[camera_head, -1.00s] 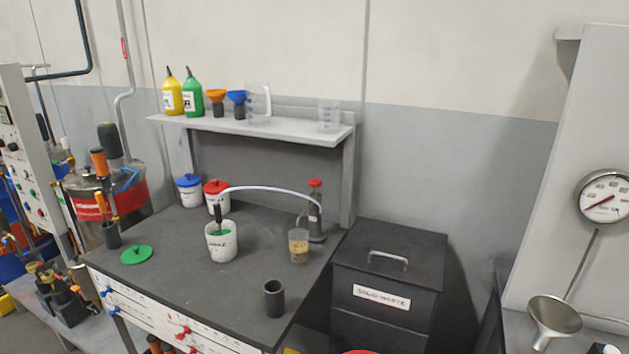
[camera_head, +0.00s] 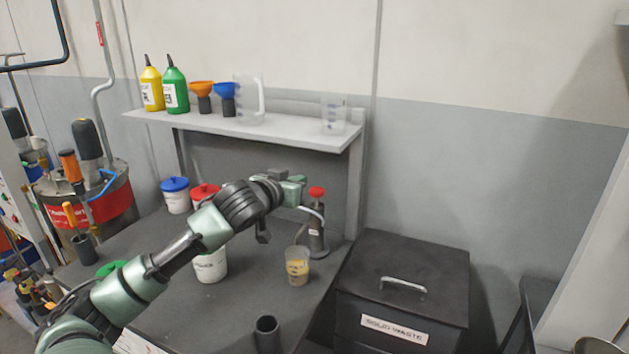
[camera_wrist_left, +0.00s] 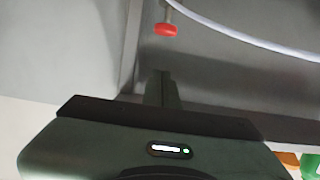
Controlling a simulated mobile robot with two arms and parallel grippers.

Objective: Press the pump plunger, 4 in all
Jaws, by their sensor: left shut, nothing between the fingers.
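The pump (camera_head: 317,240) stands at the back right of the dark workbench, with a red knob (camera_head: 317,192) on top of its plunger. In the left wrist view the red knob (camera_wrist_left: 166,30) shows near the top, beyond the dark fingers. My left gripper (camera_head: 303,188) is shut and empty, just left of the knob at about its height in the head view. I cannot see it touching the knob. My right gripper is not in view.
A clear cup (camera_head: 297,268) with amber contents stands in front of the pump. A white bucket (camera_head: 211,267) is partly behind my arm. A dark cylinder (camera_head: 267,334) stands at the bench's front. A shelf (camera_head: 290,130) with bottles, funnels and jugs hangs above; a waste bin (camera_head: 410,270) is right.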

